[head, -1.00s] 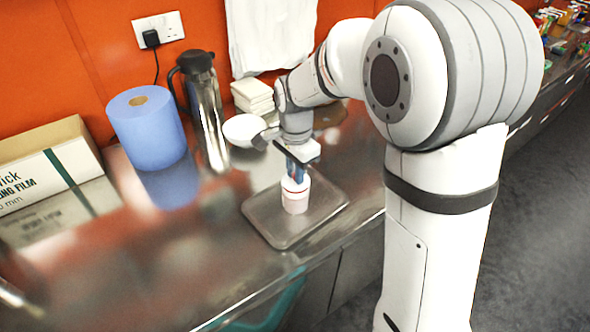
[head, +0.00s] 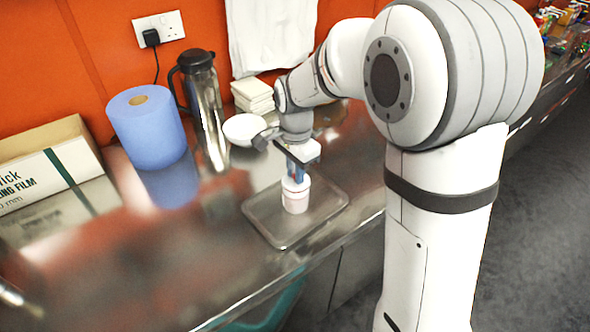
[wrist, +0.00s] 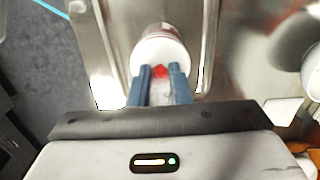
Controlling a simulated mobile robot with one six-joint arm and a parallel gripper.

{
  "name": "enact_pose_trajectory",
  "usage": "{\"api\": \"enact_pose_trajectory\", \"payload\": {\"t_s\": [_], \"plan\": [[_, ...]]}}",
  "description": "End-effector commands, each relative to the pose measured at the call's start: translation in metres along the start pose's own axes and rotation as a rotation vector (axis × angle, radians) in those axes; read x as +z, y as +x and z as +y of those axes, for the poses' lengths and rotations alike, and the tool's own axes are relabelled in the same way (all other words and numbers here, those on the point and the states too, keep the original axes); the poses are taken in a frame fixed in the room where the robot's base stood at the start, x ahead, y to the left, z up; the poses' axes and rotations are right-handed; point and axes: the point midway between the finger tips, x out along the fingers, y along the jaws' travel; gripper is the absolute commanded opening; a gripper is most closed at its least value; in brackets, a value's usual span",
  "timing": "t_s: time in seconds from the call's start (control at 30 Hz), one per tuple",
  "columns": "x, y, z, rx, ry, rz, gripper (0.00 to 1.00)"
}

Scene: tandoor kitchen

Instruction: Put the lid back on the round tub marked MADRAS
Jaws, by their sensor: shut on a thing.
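A small round white tub (head: 296,202) with a faint reddish band stands upright on a metal tray; no lettering can be read on it. A white round lid (wrist: 158,50) with a red knob shows in the wrist view, and its white edge shows at the tub's top in the head view (head: 296,184). My gripper (head: 297,176) is directly above the tub, pointing down. In the wrist view its blue fingers (wrist: 159,72) are shut on the lid's red knob. The lid is at the tub's mouth; whether it is fully seated I cannot tell.
The shallow metal tray (head: 262,222) lies on the steel counter (head: 150,265). Behind it stand a white bowl (head: 243,129), stacked white containers (head: 252,95), a steel flask (head: 207,110) and a blue paper roll (head: 148,128). A film box (head: 45,165) is at the left.

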Motion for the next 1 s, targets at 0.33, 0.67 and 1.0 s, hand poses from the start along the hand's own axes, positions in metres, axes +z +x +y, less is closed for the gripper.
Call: {"api": "enact_pose_trajectory", "payload": {"t_s": [0.33, 0.67, 1.0], "plan": [[0.0003, 0.0018, -0.0001, 0.0, -0.001, 0.0, 0.0], [0.0005, 0.0022, -0.0002, 0.0, -0.001, 0.0, 0.0], [0.0007, 0.0022, -0.0003, 0.0, -0.002, 0.0, 0.28]]}}
